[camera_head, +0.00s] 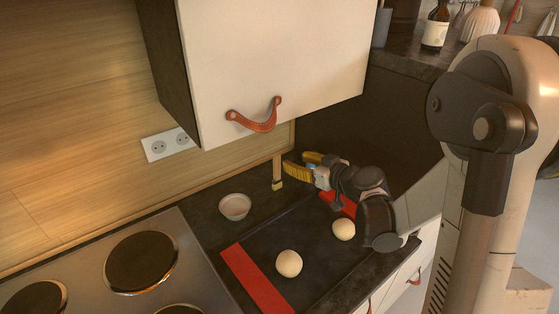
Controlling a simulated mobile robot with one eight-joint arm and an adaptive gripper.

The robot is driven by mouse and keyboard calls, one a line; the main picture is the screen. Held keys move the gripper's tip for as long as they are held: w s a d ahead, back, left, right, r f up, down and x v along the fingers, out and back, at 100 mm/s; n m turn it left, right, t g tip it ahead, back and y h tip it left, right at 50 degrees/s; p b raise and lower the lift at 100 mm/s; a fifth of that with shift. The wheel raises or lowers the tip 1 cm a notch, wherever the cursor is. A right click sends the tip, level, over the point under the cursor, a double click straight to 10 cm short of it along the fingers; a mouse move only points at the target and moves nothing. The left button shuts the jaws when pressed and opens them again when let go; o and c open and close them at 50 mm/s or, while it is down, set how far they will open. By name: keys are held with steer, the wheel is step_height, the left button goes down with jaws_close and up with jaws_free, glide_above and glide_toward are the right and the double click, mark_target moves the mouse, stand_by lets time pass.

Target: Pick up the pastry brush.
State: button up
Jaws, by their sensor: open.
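The pastry brush (277,170) appears to be the slim wooden piece with a pale yellowish lower end, upright near the back wall under the cabinet. I see nothing between the fingers. I cannot tell whether the nearer finger touches the brush.
A white wall cabinet (270,60) with a leather pull (256,118) hangs above. A small white bowl (235,207) stands left of the brush. Two pale round balls (289,263) (344,229) lie on a dark mat with red ends (254,279). A hob (85,275) is at left.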

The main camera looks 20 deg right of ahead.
mark_target(279, 156)
steer(key=x, duration=0.2)
steer(key=b+x, duration=0.1)
steer(key=shift+w+a+f, duration=0.2)
steer(key=shift+a, duration=0.3)
steer(key=b+x, duration=0.2)
steer(key=x, duration=0.4)
steer(key=shift+r, duration=0.2)
jaws_close()
